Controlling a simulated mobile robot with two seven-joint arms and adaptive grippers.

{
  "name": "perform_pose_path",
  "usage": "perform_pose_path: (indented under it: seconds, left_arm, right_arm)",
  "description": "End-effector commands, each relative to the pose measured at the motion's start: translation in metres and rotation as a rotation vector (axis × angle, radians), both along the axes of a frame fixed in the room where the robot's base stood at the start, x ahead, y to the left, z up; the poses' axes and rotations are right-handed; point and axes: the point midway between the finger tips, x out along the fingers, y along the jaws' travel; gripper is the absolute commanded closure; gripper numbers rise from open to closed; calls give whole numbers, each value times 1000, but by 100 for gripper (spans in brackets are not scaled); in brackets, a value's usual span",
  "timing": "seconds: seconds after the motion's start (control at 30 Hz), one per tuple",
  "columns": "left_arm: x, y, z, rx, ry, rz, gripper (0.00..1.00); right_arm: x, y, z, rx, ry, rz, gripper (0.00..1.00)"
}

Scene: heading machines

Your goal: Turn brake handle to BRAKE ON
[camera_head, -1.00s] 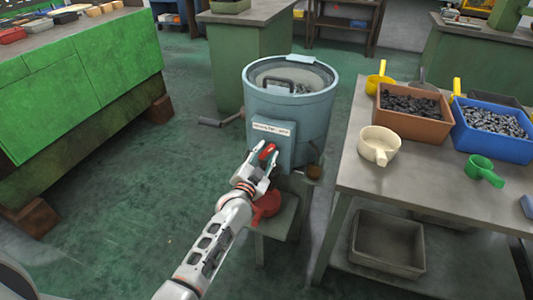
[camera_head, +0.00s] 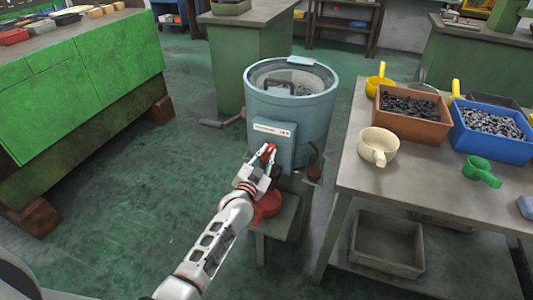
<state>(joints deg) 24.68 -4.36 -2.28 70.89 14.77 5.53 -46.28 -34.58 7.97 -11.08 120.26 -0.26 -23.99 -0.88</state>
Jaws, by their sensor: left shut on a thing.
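The blue-grey round machine (camera_head: 313,125) stands in the middle on a green-grey stand (camera_head: 280,222). A plate with a white label strip (camera_head: 272,130) is on its front; the label is too small to read. The red brake handle (camera_head: 268,151) is on this plate below the label. My left gripper (camera_head: 266,155) is shut on the red handle, with the fingers partly hiding it. My right gripper is not in view.
A crank handle (camera_head: 222,122) sticks out left of the machine. A red funnel-like part (camera_head: 266,206) sits below my gripper. The table at right (camera_head: 405,170) holds a brown bin (camera_head: 413,118), a blue bin (camera_head: 492,145) and scoops (camera_head: 378,146). Open floor lies left.

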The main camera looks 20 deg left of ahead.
Motion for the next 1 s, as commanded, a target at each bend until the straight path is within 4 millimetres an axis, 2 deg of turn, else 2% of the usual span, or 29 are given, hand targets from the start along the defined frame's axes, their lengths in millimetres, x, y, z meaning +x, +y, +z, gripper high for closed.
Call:
perform_pose_path:
  seconds: [0.1,0.3,0.6,1.0]
  left_arm:
    - [1,0,4,-97,2,-1,100]
    - [1,0,3,-286,9,-1,100]
    - [0,-2,2,-571,19,-1,100]
    - [0,-2,0,-860,30,0,100]
  right_arm:
    - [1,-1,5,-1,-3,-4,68]
    - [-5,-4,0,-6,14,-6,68]
    - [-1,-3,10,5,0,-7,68]
    - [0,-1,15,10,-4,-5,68]
